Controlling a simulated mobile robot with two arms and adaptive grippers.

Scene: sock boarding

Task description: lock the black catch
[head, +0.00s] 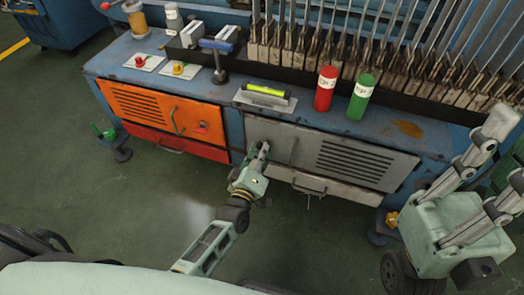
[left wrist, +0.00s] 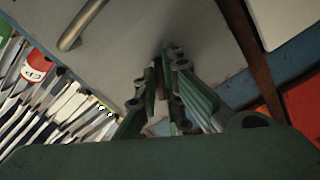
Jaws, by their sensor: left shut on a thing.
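The grey cabinet door (head: 340,150) looks closed, with its upright handle (head: 294,150) near its left side. My left gripper (head: 263,148) is at the left edge of this door, left of the handle. In the left wrist view its green fingers (left wrist: 160,88) are shut on a small dark piece, which I take to be the black catch (left wrist: 158,62). The fingers hide most of the catch, and I cannot tell how it is turned. The handle (left wrist: 80,25) also shows in the left wrist view. My right gripper is not clearly in view.
Left of the grey door is an orange door (head: 150,107) with a red drawer (head: 165,142) below. On the bench stand a red can (head: 325,88), a green can (head: 361,97) and a spirit level (head: 266,92). The floor (head: 310,240) in front is clear.

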